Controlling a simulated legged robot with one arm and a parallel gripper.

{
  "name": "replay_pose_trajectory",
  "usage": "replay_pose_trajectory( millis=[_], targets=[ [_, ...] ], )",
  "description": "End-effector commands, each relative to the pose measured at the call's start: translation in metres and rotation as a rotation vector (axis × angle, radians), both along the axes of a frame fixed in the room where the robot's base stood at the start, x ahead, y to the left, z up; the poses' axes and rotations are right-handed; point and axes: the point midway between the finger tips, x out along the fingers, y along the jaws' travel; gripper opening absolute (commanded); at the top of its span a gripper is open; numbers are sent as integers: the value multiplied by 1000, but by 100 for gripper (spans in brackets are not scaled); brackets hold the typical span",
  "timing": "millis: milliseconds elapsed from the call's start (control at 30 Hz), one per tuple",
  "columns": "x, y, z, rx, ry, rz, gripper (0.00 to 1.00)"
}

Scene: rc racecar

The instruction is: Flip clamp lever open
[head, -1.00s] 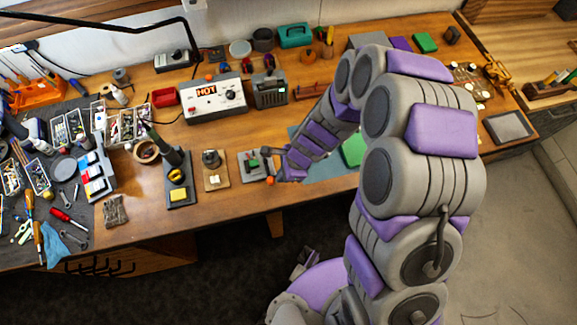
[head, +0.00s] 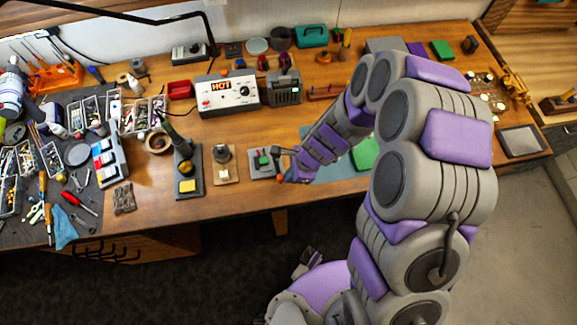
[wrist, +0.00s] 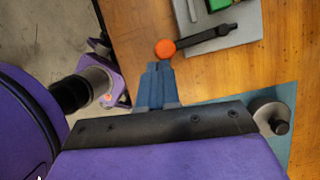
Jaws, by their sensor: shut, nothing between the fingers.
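The clamp lever (wrist: 207,36) is a black bar with an orange ball knob (wrist: 165,49) at its end. It runs from the knob up and right to the clamp on a grey plate (wrist: 238,33), in the wrist view. The clamp plate (head: 254,170) is near the table's front edge in the head view, with a green part on it. My gripper (wrist: 158,66) is shut and empty, its blue-grey fingertips just below the knob; I cannot tell whether they touch it. In the head view my gripper (head: 281,177) is at the clamp's right side, small and partly hidden.
The wooden table (head: 235,204) has free room in front of the clamp. To its left stand a small wooden block with a fixture (head: 223,175) and a dark stand with a yellow pad (head: 188,186). A teal mat (head: 335,170) lies under my arm.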

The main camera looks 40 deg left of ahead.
Motion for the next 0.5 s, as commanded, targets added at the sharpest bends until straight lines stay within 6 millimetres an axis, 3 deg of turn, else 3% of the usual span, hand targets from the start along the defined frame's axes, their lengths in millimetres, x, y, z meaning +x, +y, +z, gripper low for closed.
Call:
replay_pose_trajectory(
  millis=[200, 500],
  targets=[
    [18, -29, 2, 0, 3, -2, 0],
    [27, -40, 54, -1, -2, 1, 0]
  ],
)
